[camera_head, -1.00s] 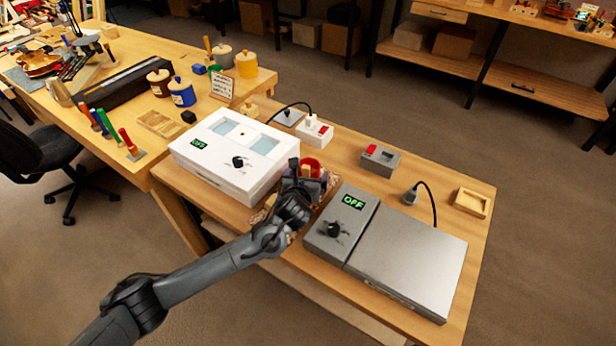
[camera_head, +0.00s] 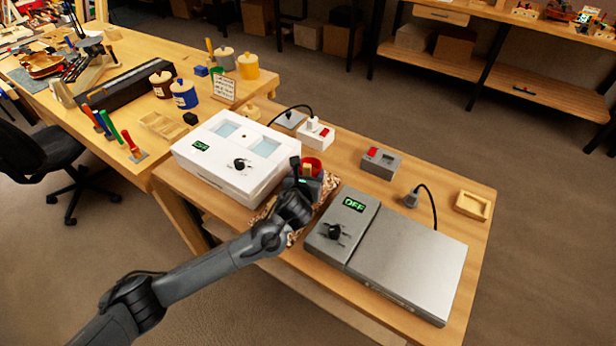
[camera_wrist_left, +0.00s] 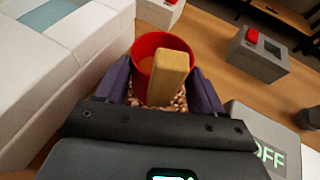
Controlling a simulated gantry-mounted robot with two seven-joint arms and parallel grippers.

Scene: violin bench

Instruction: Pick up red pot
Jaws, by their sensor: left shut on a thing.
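The red pot (camera_head: 313,165) stands out between the white box and the grey device in the head view. In the left wrist view the red pot (camera_wrist_left: 148,47) is round and open at the top, with a pale wooden piece (camera_wrist_left: 168,72) rising in front of its opening. My left gripper (camera_head: 306,180) is at the pot; in the wrist view its two purple fingers (camera_wrist_left: 163,84) lie on either side of the pot, shut on it. The pot's lower part is hidden. I cannot tell whether its base touches the surface below. My right gripper is not in view.
A grey device (camera_head: 345,222) reading OFF stands close to the right. A speckled brown mat (camera_head: 327,192) lies between them. A grey box with a red switch (camera_head: 380,160) and a wooden tray (camera_head: 472,204) are further right.

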